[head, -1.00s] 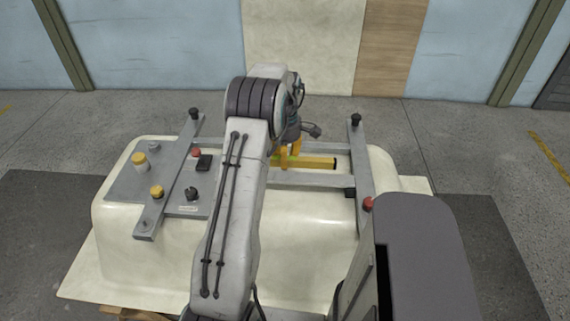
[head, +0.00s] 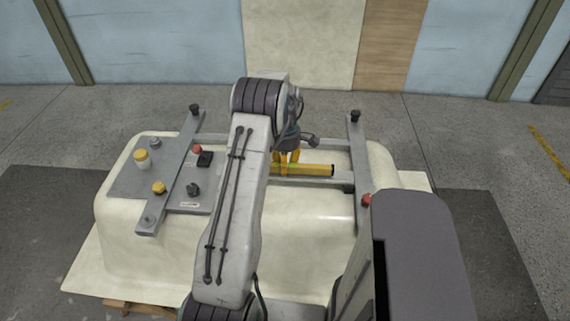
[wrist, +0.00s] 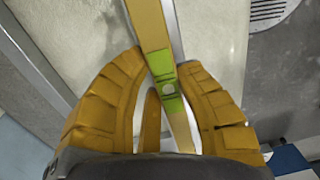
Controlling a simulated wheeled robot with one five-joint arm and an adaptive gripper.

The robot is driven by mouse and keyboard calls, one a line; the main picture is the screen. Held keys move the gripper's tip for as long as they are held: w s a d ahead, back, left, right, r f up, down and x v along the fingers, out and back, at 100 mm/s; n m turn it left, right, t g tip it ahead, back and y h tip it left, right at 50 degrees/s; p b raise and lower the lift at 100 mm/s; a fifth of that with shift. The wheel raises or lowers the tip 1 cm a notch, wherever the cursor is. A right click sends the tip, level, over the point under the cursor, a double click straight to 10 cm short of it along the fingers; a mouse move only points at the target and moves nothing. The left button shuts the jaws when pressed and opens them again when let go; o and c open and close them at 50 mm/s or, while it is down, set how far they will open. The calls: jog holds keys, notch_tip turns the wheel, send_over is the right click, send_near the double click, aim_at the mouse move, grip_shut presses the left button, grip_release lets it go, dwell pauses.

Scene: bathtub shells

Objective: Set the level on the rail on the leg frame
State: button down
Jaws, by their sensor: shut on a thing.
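The level is a yellow bar with a black end (head: 312,169), and its green middle shows in the wrist view (wrist: 165,78). My gripper (head: 286,160) is shut on it, with yellow fingers on both sides of the bar in the wrist view (wrist: 161,68). The leg frame (head: 358,160) lies across the upturned cream tub. Its near rail (head: 335,183) runs just below the level in the head view, and a grey rail passes close behind the bar in the wrist view. Whether they touch I cannot tell. My arm hides the level's left end in the head view.
The frame's far rail (head: 335,144) runs behind the level. A grey plate (head: 125,180) at left carries yellow and dark knobs. Black knobs stand on the crossbars' far ends, and a red knob (head: 366,200) is at right. The tub (head: 290,225) fills the middle.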

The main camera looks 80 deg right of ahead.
jog(key=shift+f, duration=0.3)
jog(key=c, duration=1)
grip_release()
jog(key=shift+r, duration=0.1)
jog(key=shift+o, duration=0.2)
jog(key=shift+r+p, duration=0.35)
jog(key=shift+r, duration=0.45)
jog(key=r, duration=0.8)
jog(key=shift+d+r+b, duration=0.2)
jog(key=shift+r+b, duration=0.1)
jog(key=shift+b, duration=0.1)
jog(key=shift+r+b, duration=0.6)
jog(key=shift+r, duration=0.85)
